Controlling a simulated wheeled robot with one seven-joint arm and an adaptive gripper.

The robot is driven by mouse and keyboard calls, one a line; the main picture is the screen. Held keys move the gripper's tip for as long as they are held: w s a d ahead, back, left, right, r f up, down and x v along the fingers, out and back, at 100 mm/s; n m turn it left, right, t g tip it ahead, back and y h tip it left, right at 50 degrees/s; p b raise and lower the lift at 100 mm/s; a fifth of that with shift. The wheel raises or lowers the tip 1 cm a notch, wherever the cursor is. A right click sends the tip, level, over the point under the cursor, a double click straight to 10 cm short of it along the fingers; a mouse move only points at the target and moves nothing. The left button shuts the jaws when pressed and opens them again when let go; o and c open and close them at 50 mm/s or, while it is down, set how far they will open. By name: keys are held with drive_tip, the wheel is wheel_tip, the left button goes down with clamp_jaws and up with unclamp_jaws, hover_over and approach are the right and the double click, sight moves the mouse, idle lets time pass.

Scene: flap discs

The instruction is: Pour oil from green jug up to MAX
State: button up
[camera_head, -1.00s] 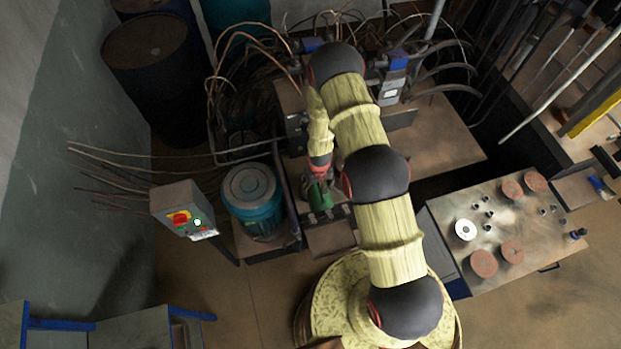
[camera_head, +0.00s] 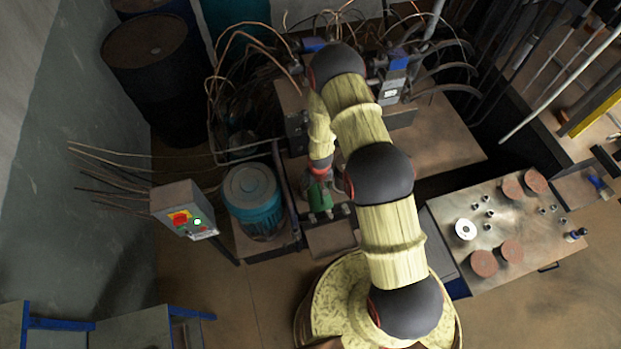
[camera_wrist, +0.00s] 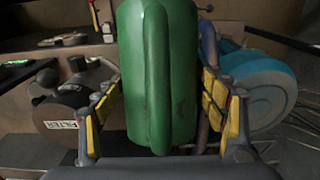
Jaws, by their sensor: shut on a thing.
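The green jug (camera_wrist: 158,80) fills the middle of the wrist view, with its handle towards the camera. In the head view the jug (camera_head: 320,196) is a small green shape below my wrist, partly hidden by the arm. My gripper (camera_wrist: 162,105) has yellow-padded fingers on either side of the jug and is shut on it. In the head view my gripper (camera_head: 312,181) is mostly covered by the wrist. The jug is over the machine near its front. The MAX mark, the oil and the jug's mouth cannot be seen.
A blue motor (camera_head: 251,197) stands left of the jug; it also shows at right in the wrist view (camera_wrist: 258,85). A dark part labelled FILTER (camera_wrist: 65,115) is at left there. A control box (camera_head: 183,209) and loose hoses are further left. A table with discs (camera_head: 500,235) is at right.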

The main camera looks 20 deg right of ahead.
drive_tip(key=shift+w+f+b, duration=0.1)
drive_tip(key=shift+f+b, duration=0.05)
drive_tip(key=shift+b, duration=0.8)
drive_tip(key=b, duration=0.2)
drive_tip(key=shift+b, duration=0.3)
drive_tip(key=t+b, duration=0.1)
drive_tip(key=b, duration=0.8)
drive_tip(key=s+t+b, duration=0.1)
drive_tip(key=b, duration=0.8)
drive_tip(key=shift+a+t, duration=0.1)
drive_tip(key=shift+t, duration=0.3)
drive_tip(key=shift+w+r+b, duration=0.1)
drive_tip(key=shift+r+b, duration=0.2)
drive_tip(key=shift+b, duration=0.3)
drive_tip(key=t+b, duration=0.1)
drive_tip(key=b, duration=0.3)
drive_tip(key=f+b, duration=0.1)
drive_tip(key=b, duration=0.4)
drive_tip(key=shift+s+f+t, duration=0.15)
drive_tip(key=shift+s+t, duration=0.15)
drive_tip(key=shift+t, duration=0.1)
drive_tip(key=b, duration=0.3)
drive_tip(key=shift+s+f+t, duration=0.1)
drive_tip(key=shift+f+t, duration=0.15)
drive_tip(key=shift+t, duration=0.05)
